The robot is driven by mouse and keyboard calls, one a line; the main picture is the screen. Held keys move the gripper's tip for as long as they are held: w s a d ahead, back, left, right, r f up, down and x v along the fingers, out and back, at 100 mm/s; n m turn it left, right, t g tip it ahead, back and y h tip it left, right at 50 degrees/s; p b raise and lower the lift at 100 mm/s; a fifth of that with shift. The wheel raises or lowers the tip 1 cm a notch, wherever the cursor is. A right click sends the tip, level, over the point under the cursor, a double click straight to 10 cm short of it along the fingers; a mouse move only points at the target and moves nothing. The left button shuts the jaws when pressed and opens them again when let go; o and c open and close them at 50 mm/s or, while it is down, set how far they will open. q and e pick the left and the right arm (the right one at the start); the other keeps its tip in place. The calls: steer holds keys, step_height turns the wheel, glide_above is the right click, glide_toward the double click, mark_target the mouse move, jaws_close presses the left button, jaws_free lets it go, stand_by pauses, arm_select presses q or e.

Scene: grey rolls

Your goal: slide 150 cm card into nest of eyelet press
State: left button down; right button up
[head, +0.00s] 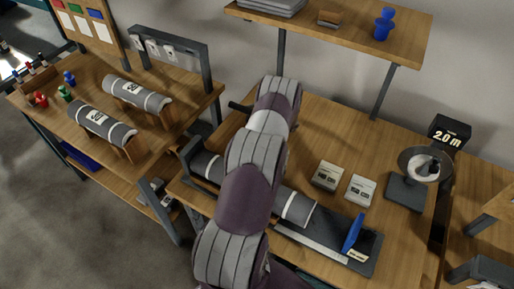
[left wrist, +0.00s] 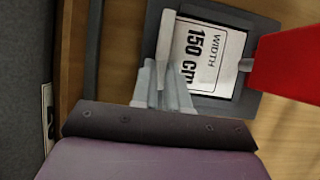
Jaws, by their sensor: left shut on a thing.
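The 150 cm card (left wrist: 208,58), white with black "WIDTH 150 cm" print, shows in the left wrist view. It lies over a dark grey frame (left wrist: 262,24) that looks like the nest of the press; I cannot tell how far it is seated. My left gripper (left wrist: 165,88) is shut on the card's near edge. A red part (left wrist: 290,58), perhaps the press handle, is to the right, close to the frame. In the head view my left arm hides the gripper, the card and most of the press. My right gripper is not recognisable in either view.
A grey roll (head: 297,207) lies on the middle bench, partly behind my arm, near a blue upright plate (head: 353,233). Two card stacks (head: 327,176) (head: 360,190) and a "2.0 m" display (head: 448,133) are to the right. Labelled rolls (head: 103,125) rest on the left bench.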

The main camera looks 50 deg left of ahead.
arm_select(q)
steer(key=c, duration=1.1)
jaws_free()
steer(key=shift+o, duration=0.2)
steer(key=shift+r, duration=0.1)
